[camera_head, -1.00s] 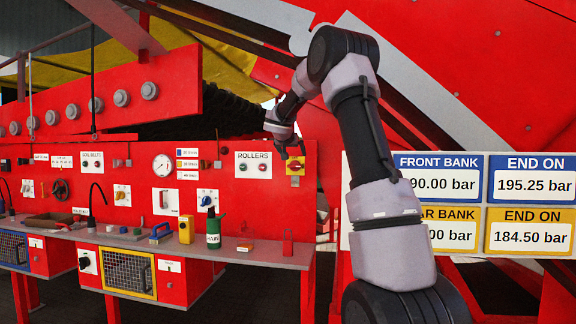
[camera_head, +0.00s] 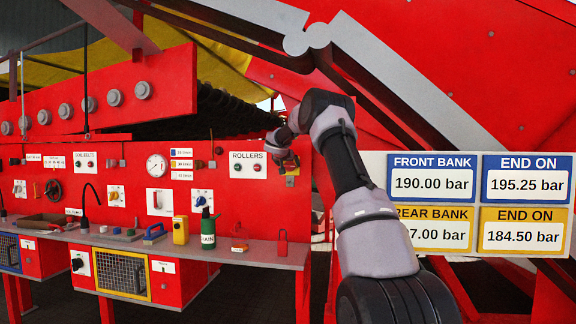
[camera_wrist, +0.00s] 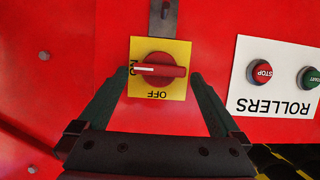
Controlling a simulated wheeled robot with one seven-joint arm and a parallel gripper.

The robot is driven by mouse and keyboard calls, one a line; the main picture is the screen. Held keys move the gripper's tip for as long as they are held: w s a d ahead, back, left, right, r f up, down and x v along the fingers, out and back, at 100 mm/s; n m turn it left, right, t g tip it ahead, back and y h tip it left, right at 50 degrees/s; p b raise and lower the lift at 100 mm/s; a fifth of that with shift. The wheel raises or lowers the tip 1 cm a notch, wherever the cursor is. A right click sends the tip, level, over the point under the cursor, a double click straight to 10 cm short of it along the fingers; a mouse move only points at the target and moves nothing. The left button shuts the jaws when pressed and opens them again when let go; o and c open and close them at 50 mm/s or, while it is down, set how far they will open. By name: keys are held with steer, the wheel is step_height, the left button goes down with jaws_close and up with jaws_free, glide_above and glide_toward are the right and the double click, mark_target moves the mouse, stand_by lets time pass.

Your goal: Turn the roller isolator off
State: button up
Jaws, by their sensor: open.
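The roller isolator is a red rotary knob (camera_wrist: 163,70) on a yellow plate (camera_wrist: 142,48) fixed to the red panel. In the wrist view its white pointer line lies level, towards the ON marking at the left; the OFF marking is below the knob. My gripper (camera_wrist: 160,76) is open, with one finger on each side of the knob and neither clearly touching it.
The white ROLLERS label with red STOP (camera_wrist: 260,72) and green START (camera_wrist: 309,77) buttons is beside the isolator. A grey bracket (camera_wrist: 163,18) sits close to the plate's top edge in the wrist view. A shelf (camera_head: 262,252) with padlocks and a green bottle (camera_head: 208,232) runs below.

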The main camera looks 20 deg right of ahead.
steer(key=shift+d, duration=0.1)
steer(key=c, duration=1.2)
steer(key=shift+w, duration=0.1)
steer(key=shift+w+a+n+g+h, duration=0.15)
steer(key=shift+n+g+h, duration=0.1)
steer(key=shift+n+h, duration=0.25)
steer(key=shift+s+a+n+g+h, duration=0.15)
steer(key=shift+n+g+h, duration=0.15)
steer(key=shift+n, duration=0.3)
steer(key=n, duration=0.1)
steer(key=n+h, duration=0.2)
steer(key=shift+w+a+f+n+g, duration=0.25)
steer(key=shift+w+n, duration=0.05)
steer(key=shift+n, duration=0.1)
steer(key=n+h, duration=0.1)
steer(key=n, duration=0.1)
steer(key=n+h, duration=0.1)
steer(key=n, duration=0.1)
steer(key=shift+w+a+f+h, duration=0.1)
steer(key=shift+a+f+h, duration=0.05)
steer(key=shift+f+h, duration=0.15)
steer(key=shift+f+n+h, duration=0.25)
steer(key=shift+n+h, duration=0.45)
steer(key=shift+n, duration=1)
